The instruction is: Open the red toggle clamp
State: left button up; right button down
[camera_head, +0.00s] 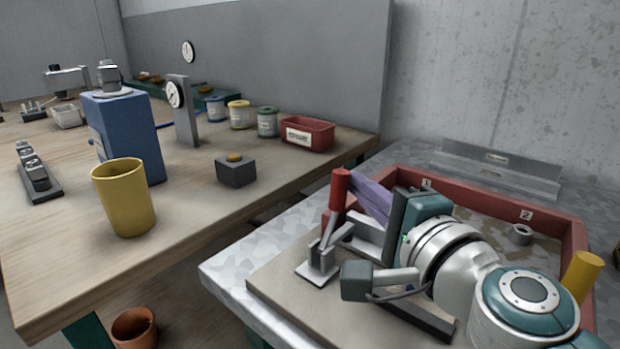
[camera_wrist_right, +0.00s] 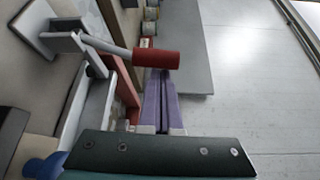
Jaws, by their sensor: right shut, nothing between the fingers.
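The toggle clamp's red handle (camera_head: 340,188) stands nearly upright above its grey metal base (camera_head: 318,264), at the left edge of the fixture on the metal table. My right gripper (camera_head: 357,182) has purple fingers, shut and empty, with the tips close beside the handle on its right. In the right wrist view the red handle (camera_wrist_right: 157,59) lies across the picture just beyond the closed fingertips (camera_wrist_right: 158,74). Whether they touch it I cannot tell. The clamp's far end is partly hidden behind my right wrist. My left gripper is not in view.
A red-walled tray (camera_head: 470,211) with numbered labels lies behind my right arm. A yellow cylinder (camera_head: 582,274) rises at the right. On the wooden bench stand a yellow cup (camera_head: 124,198), a blue block (camera_head: 128,130), a button box (camera_head: 236,172) and a red bin (camera_head: 308,134).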

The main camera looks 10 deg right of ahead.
jog(key=shift+s+a+n+b, duration=0.1)
jog(key=shift+a+n+b, duration=0.05)
jog(key=shift+n+b, duration=0.2)
jog(key=shift+r, duration=0.1)
jog(key=s+a+n+t+y+b, duration=0.3)
jog(key=a+n+b, duration=0.4)
jog(key=n+b, duration=0.4)
jog(key=shift+s+f+t+y+b, duration=0.2)
jog(key=shift+s+t+y+b, duration=0.2)
jog(key=shift+s+t+b, duration=0.65)
jog(key=shift+s+a+g, duration=0.1)
jog(key=shift+s+g, duration=0.2)
jog(key=shift+g, duration=0.05)
